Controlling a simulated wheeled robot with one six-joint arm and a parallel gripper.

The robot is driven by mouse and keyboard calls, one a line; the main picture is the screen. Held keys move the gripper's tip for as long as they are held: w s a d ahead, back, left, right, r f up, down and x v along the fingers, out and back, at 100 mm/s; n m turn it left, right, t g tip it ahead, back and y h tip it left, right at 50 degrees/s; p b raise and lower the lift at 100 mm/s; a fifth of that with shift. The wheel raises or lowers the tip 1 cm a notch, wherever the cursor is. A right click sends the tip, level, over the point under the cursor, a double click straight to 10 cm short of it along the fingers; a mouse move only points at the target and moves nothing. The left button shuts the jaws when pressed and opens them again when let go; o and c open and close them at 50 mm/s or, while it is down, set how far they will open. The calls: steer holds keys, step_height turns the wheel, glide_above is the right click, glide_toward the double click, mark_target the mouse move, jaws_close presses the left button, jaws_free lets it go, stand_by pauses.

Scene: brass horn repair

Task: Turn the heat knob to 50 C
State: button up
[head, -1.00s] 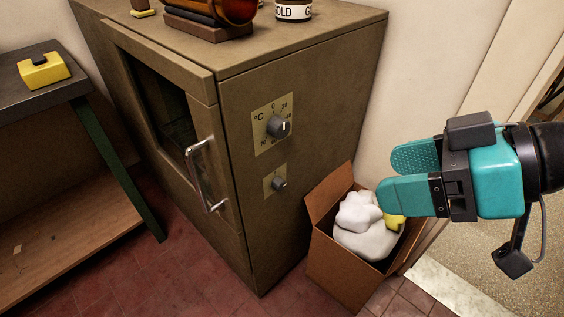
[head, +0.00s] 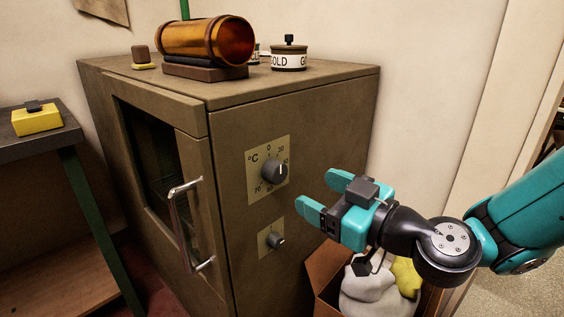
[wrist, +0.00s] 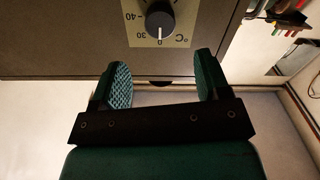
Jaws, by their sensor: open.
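The heat knob (head: 274,171) is a dark grey round knob on a cream °C dial plate (head: 253,190), on the front right panel of the brown oven (head: 310,120).
A smaller knob (head: 276,240) sits below the dial. The oven door handle (head: 187,225) sticks out at left. A cardboard box (head: 322,268) with white and yellow contents stands below my gripper.

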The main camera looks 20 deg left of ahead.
mark_target(280, 174)
steer(key=p+x, duration=0.3)
steer(key=x, duration=0.6)
steer(key=shift+a, duration=0.1)
steer(key=c, duration=0.9)
